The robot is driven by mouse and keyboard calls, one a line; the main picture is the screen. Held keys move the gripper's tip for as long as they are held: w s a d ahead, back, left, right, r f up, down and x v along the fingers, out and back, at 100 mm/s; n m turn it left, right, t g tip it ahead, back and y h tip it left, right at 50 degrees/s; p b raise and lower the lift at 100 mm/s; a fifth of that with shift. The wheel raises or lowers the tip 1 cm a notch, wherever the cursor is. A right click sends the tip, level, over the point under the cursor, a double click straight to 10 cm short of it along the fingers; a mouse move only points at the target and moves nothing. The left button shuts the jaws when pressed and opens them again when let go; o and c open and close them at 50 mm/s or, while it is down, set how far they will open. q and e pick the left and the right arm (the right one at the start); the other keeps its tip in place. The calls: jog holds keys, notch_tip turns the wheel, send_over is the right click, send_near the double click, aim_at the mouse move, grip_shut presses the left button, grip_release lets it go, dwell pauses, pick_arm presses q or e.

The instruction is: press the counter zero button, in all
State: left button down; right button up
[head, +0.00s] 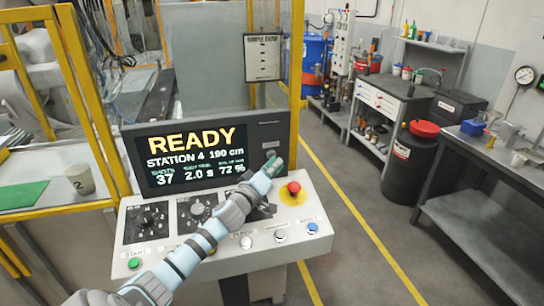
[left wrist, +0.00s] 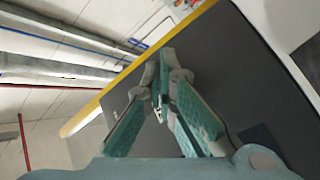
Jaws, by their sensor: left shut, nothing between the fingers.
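The control console (head: 215,255) carries a dark screen panel (head: 190,158) reading READY, STATION 4, 190 cm, with the figure 37 at lower left. My left gripper (head: 272,163) is shut and empty in front of the panel's right part, beside the screen. Whether it touches the panel I cannot tell. In the left wrist view the closed fingertips (left wrist: 165,62) point at a dark flat surface (left wrist: 235,75) with a yellow edge. I cannot make out a counter zero button; the gripper and forearm cover part of the panel and desk. My right gripper is not in view.
The desk has a red mushroom button (head: 294,188), a green button (head: 134,263), a blue button (head: 312,228), a silver button (head: 280,236) and a knob (head: 198,209). A yellow frame post (head: 296,70) stands behind. A cup (head: 80,179) sits at left.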

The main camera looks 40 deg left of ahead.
pick_arm(q)
jog(key=shift+w+a, duration=0.3)
jog(key=shift+a, duration=0.15)
dwell(1.0)
jog(key=shift+s+d+b, duration=0.5)
jog(key=shift+d+b, duration=0.05)
jog(key=shift+d, duration=0.15)
jog(key=shift+s+d+b, duration=0.25)
jog(key=shift+s+d, duration=0.5)
jog(key=shift+d, duration=0.3)
jog(key=shift+s+d+b, duration=0.25)
jog(key=shift+s+d, duration=0.45)
jog(key=shift+d, duration=0.35)
